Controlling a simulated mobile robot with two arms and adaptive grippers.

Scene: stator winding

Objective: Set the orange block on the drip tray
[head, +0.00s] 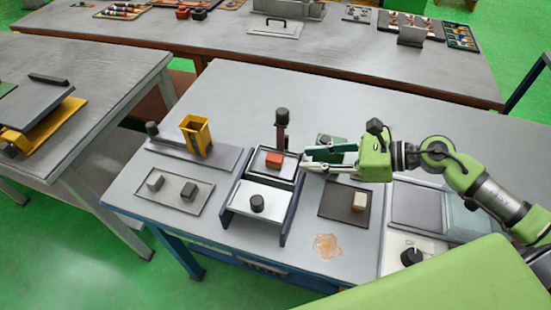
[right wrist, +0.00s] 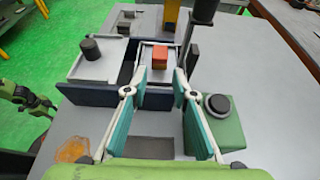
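The orange block (head: 274,159) sits on a pale plate at the back of the dark-framed two-level fixture (head: 243,215). In the right wrist view the orange block (right wrist: 160,56) shows ahead, beyond the fingertips. My right gripper (head: 307,158) is just right of the block, level with it, apart from it. Its teal-padded fingers are spread and empty in the right wrist view (right wrist: 160,84). Two shallow trays show: a dark one (head: 332,208) holding a cream block, and a grey one (head: 177,203). I cannot tell which is the drip tray. A green arm, likely my left, shows in the right wrist view; its fingers are unclear.
A dark post (head: 282,135) stands behind the orange block. A green box with a black knob (right wrist: 217,122) is beside my right gripper. A yellow hopper (head: 196,134) stands at the left. An orange spill (head: 327,246) lies at the front edge. The back right tabletop is clear.

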